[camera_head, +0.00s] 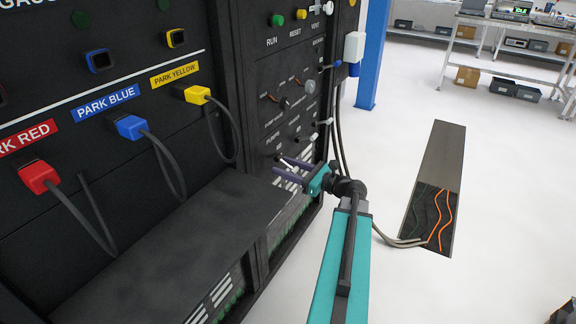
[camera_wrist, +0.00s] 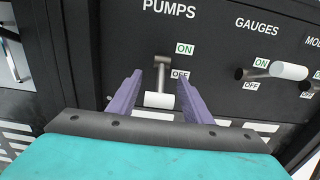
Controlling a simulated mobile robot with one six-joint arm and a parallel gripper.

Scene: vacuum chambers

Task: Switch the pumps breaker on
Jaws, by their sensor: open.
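The pumps breaker (camera_wrist: 158,99) is a metal lever with a white crossbar handle, below the word PUMPS on a black panel in the wrist view. Its lever hangs down, with the handle below the OFF label (camera_wrist: 180,74). The ON label (camera_wrist: 185,48) is above, beside the pivot. My gripper (camera_wrist: 160,78) has two purple fingers, spread apart, one on each side of the lever; I cannot tell if either touches it. In the head view my gripper (camera_head: 279,166) is at the lower part of the rack's panel, and the breaker is small and partly hidden there.
The gauges breaker (camera_wrist: 288,70) is right of the pumps one, its handle sticking out. Red (camera_head: 39,177), blue (camera_head: 130,127) and yellow (camera_head: 197,95) plugs with cables are left on the rack. An open floor trench (camera_head: 432,215) with cables lies right; floor around it is clear.

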